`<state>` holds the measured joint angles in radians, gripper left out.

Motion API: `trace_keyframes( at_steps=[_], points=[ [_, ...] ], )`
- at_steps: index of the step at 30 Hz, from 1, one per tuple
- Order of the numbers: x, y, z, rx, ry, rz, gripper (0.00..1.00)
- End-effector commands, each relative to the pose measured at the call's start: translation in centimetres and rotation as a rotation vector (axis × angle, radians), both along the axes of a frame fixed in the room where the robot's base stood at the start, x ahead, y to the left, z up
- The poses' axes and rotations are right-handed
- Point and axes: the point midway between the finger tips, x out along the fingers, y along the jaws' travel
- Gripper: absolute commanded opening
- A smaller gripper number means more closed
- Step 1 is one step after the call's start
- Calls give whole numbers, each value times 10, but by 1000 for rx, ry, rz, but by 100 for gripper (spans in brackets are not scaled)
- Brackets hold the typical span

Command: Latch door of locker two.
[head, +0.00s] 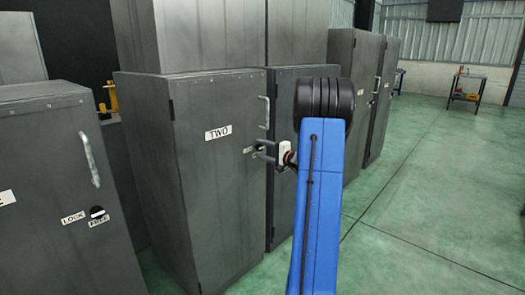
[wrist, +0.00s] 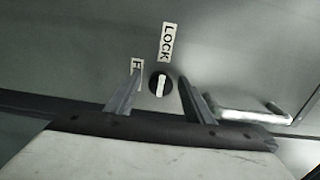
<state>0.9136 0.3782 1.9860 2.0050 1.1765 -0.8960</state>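Locker two (head: 215,185) is a tall dark grey locker with a white TWO label. Its door looks shut, and its bar handle (head: 264,112) also shows in the wrist view (wrist: 262,114). The round black knob (wrist: 160,83) has a white bar that lies up and down in the wrist view, roughly in line with the LOCK label (wrist: 167,42). Another label (wrist: 137,64), showing only an F, is partly hidden by a finger. My gripper (wrist: 160,76) is open, one finger on each side of the knob. I cannot tell whether the fingers touch it.
A similar locker (head: 60,190) with a LOCK label and a knob stands at the left. More grey lockers (head: 352,60) stand to the right and behind. The green floor (head: 430,200) is clear at the right. A small table (head: 467,90) stands far back.

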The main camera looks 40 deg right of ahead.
Motion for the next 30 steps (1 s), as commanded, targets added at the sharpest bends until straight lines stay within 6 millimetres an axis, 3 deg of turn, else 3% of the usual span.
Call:
trace_keyframes(
  at_steps=[9, 14, 30],
  points=[
    [-1, -1, 1, 0, -1, -1, 47],
    [-15, -2, 1, 0, -1, -3, 47],
    [-120, -10, 1, 0, -1, -3, 47]
  ],
)
